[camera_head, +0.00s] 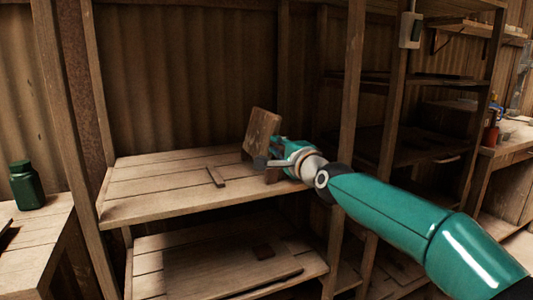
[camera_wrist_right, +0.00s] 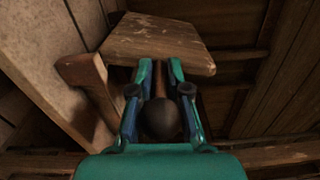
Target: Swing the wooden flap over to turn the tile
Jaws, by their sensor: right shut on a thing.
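The wooden flap (camera_head: 262,133) stands up steeply, slightly tilted, over the right part of the upper shelf. In the right wrist view its board (camera_wrist_right: 158,40) spans the top, beyond my fingertips. My right gripper (camera_head: 274,160) is beside the flap's lower part. In the wrist view my right gripper (camera_wrist_right: 160,72) is shut on the flap's brown handle, with a dark round knob (camera_wrist_right: 160,118) between the fingers. I cannot make out the tile with certainty. My left gripper is not in view.
The upper shelf (camera_head: 150,205) is mostly bare, with a thin wooden strip (camera_head: 216,177) on it. A post (camera_head: 350,100) stands close to my right arm. A green bottle (camera_head: 27,185) stands at left.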

